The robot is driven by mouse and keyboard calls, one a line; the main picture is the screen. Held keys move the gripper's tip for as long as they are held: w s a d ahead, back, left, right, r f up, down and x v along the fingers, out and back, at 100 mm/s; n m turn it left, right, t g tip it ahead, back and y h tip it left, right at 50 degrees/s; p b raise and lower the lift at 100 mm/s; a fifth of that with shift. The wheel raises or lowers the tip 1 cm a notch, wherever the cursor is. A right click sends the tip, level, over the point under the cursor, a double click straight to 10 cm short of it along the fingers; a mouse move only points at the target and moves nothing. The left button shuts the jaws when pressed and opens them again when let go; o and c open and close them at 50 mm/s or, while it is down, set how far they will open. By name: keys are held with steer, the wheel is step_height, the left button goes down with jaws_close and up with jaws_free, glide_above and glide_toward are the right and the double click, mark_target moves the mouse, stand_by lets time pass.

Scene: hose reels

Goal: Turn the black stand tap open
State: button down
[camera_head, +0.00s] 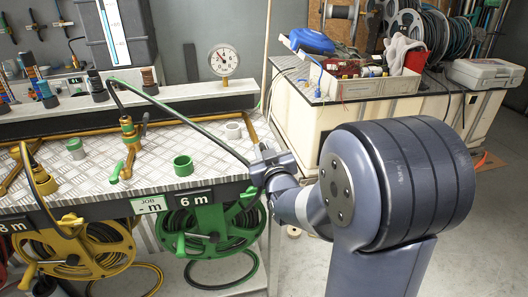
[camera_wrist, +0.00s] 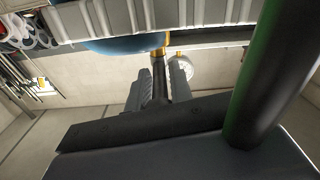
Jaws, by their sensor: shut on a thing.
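My gripper (camera_head: 262,165) is at the bench's right front corner, partly hidden by its own wrist in the head view. In the wrist view its jaws (camera_wrist: 160,87) are shut around a dark, slim piece, with a brass-coloured part beyond it. A dark green hose (camera_head: 180,115) runs from the back left of the bench to my gripper, so the piece looks like its end. A thick black-green tube (camera_wrist: 268,75) crosses close to the wrist camera. A green and brass tap (camera_head: 128,135) stands on the bench, left of my gripper. I cannot make out a clearly black stand tap.
A green reel (camera_head: 212,238) and a yellow reel (camera_head: 85,250) hang under the bench front. A green cup-like fitting (camera_head: 183,166) and a gauge (camera_head: 223,60) are on the bench.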

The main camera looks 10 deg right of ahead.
steer(key=c, duration=1.4)
jaws_free()
steer(key=shift+d, duration=0.1)
steer(key=shift+c, duration=0.2)
steer(key=shift+s, duration=0.1)
steer(key=s, duration=1)
steer(key=shift+s+b, duration=0.3)
steer(key=shift+b, duration=0.05)
steer(key=w, duration=1.1)
steer(key=shift+p, duration=0.35)
steer(key=shift+r+p, duration=0.1)
steer(key=shift+p, duration=0.2)
steer(key=shift+s+f+b, duration=0.1)
steer(key=shift+f+b, duration=0.1)
steer(key=shift+b, duration=0.2)
